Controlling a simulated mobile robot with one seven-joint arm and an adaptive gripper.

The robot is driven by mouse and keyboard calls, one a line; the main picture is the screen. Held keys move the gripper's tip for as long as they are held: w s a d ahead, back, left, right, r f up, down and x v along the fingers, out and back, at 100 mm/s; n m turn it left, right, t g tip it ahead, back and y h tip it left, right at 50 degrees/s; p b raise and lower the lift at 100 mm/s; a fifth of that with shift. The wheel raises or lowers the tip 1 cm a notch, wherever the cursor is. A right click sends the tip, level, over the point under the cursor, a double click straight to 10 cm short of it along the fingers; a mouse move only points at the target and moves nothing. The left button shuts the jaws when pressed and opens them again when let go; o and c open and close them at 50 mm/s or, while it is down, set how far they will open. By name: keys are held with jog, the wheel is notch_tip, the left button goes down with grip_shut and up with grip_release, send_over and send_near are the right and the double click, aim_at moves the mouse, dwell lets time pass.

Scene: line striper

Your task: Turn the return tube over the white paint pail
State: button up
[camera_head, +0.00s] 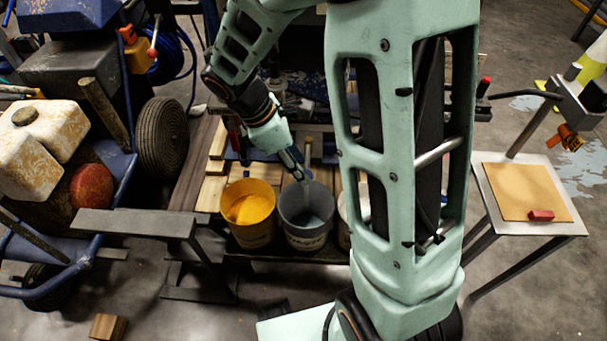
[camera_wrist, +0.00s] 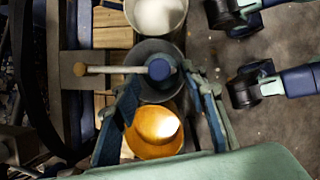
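The return tube (camera_wrist: 120,69) runs level across the wrist view, with a tan end on the left and a blue end on the right. Its blue end lies over the grey pail (camera_wrist: 150,92). My gripper (camera_wrist: 162,78) is open, with its fingers spread on either side of the blue end; I cannot tell whether they touch it. The white paint pail (camera_wrist: 157,14) stands beyond the grey pail in the wrist view, with pale paint inside. In the head view my gripper (camera_head: 297,172) reaches down above the grey pail (camera_head: 308,232); my arm hides most of the white pail (camera_head: 343,228).
A yellow paint pail (camera_head: 249,226) stands left of the grey one and close to it. A wheeled machine with a tyre (camera_head: 162,138) stands at the left. A small table (camera_head: 490,172) with a tan board and red block is at the right.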

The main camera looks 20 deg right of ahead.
jog(key=shift+b+x, duration=0.35)
jog(key=shift+x, duration=1.4)
grip_shut()
